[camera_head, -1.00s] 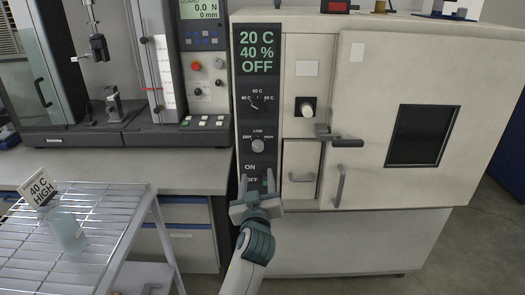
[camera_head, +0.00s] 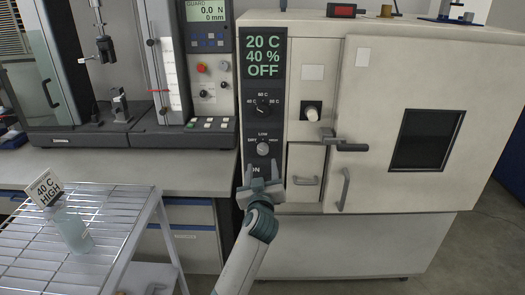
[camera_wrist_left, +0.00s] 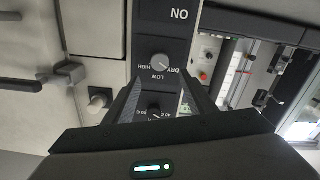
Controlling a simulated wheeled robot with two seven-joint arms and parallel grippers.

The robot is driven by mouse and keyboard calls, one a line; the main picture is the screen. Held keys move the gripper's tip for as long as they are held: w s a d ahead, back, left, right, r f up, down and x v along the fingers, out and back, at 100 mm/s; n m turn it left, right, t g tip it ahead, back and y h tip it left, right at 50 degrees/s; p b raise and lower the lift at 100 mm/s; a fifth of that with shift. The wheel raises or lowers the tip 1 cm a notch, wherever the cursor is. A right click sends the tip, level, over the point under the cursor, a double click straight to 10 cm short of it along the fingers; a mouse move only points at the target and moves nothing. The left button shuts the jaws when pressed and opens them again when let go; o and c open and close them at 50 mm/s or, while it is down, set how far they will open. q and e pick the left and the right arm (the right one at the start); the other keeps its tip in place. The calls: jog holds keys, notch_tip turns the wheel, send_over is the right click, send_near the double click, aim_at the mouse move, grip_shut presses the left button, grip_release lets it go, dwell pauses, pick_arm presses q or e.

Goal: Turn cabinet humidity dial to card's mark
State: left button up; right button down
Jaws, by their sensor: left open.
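The humidity dial (camera_head: 263,149) is a grey knob on the cabinet's black panel, marked DRY, LOW and HIGH. It also shows upside down in the left wrist view (camera_wrist_left: 160,66); its pointer is too small to read surely. The card (camera_head: 45,188) reads 40 C HIGH and stands tilted on the wire rack at left. The cabinet display (camera_head: 263,56) reads 20 C, 40 %, OFF. My left gripper (camera_head: 261,175) is open and empty, just below the humidity dial and apart from it, with its fingers either side. My right gripper is not in view.
The temperature dial (camera_head: 262,108) sits above the humidity dial. The ON switch area (camera_head: 254,170) is partly hidden by my gripper. A door handle (camera_head: 345,146) juts out at right. The wire rack (camera_head: 120,215) holds a translucent cup (camera_head: 73,231).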

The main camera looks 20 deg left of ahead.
aim_at(262, 150)
pick_arm(q)
jog(key=p+x, duration=0.1)
jog(key=x, duration=0.8)
jog(key=shift+w+a, duration=0.1)
jog(key=shift+w, duration=0.2)
jog(key=shift+w+a+f, duration=0.1)
jog(key=shift+w+a, duration=0.05)
jog(key=shift+w, duration=0.35)
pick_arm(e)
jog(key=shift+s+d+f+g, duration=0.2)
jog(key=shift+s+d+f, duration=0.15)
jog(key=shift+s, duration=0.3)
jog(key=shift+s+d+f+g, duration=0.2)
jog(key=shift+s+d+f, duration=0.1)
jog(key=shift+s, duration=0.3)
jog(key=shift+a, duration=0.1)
pick_arm(q)
jog(key=c, duration=1)
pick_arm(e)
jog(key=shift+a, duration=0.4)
